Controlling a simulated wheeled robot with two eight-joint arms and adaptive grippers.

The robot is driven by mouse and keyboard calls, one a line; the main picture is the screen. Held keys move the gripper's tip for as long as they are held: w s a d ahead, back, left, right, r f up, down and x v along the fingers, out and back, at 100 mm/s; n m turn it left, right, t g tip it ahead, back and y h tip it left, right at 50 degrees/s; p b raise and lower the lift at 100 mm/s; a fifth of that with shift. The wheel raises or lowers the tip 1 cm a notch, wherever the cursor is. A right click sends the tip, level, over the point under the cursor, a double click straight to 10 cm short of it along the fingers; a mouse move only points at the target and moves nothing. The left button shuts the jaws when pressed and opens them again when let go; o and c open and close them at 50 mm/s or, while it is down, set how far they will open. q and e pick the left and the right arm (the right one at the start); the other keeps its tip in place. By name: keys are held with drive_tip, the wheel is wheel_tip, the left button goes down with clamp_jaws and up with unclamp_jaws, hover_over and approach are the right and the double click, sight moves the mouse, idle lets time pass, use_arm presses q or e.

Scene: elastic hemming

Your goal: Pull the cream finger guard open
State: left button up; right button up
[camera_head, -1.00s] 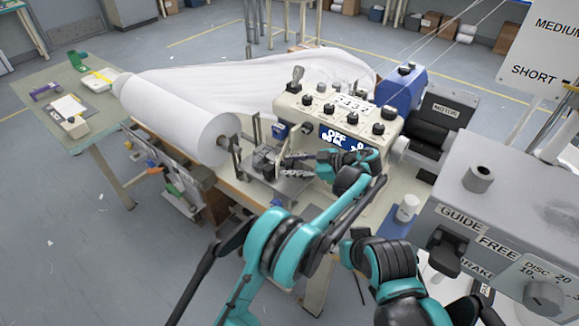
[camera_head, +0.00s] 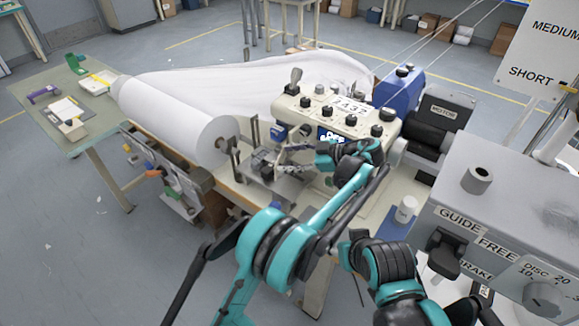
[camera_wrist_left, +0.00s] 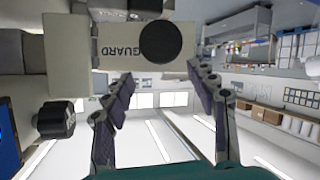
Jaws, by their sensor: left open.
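The cream finger guard (camera_wrist_left: 114,42) shows in the left wrist view as a cream block marked GUARD, with a round black knob (camera_wrist_left: 163,39) on its face. My left gripper (camera_wrist_left: 161,74) is open below it, one finger on each side of the knob in the picture, with nothing between them. I cannot tell whether a fingertip touches the guard. In the head view my left gripper (camera_head: 291,160) is in front of the cream sewing machine (camera_head: 310,116), and I cannot make out the guard there.
A white fabric roll (camera_head: 180,118) lies left of the machine. A small black knob (camera_wrist_left: 57,119) is left of my fingers in the wrist view.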

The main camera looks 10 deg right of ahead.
sight(288, 163)
use_arm(q)
wheel_tip(288, 163, up, 6)
drive_tip(key=shift+f, duration=0.15)
idle(0.3)
drive_tip(key=shift+a, duration=0.25)
drive_tip(key=s+a+r+m+g+h, duration=0.1)
drive_tip(key=s+a+m+h, duration=0.3)
drive_tip(key=a, duration=0.6)
drive_tip(key=s+a+r+m+g+h, duration=0.15)
drive_tip(key=s+a+m, duration=0.35)
drive_tip(key=a, duration=0.5)
drive_tip(key=s+a+f+m+t+h, duration=0.1)
drive_tip(key=s+a+f+m+h, duration=0.1)
drive_tip(key=s, duration=0.5)
drive_tip(key=s+a+f+m+t+h, duration=0.1)
drive_tip(key=s+a+f+m+h, duration=0.1)
drive_tip(key=s+f, duration=0.2)
drive_tip(key=s+a+f+m+t+h, duration=0.1)
drive_tip(key=s+a+f+m+h, duration=0.1)
drive_tip(key=s, duration=0.8)
drive_tip(key=shift+s+f+h, duration=0.2)
drive_tip(key=shift+f+h, duration=0.15)
drive_tip(key=shift+f, duration=0.3)
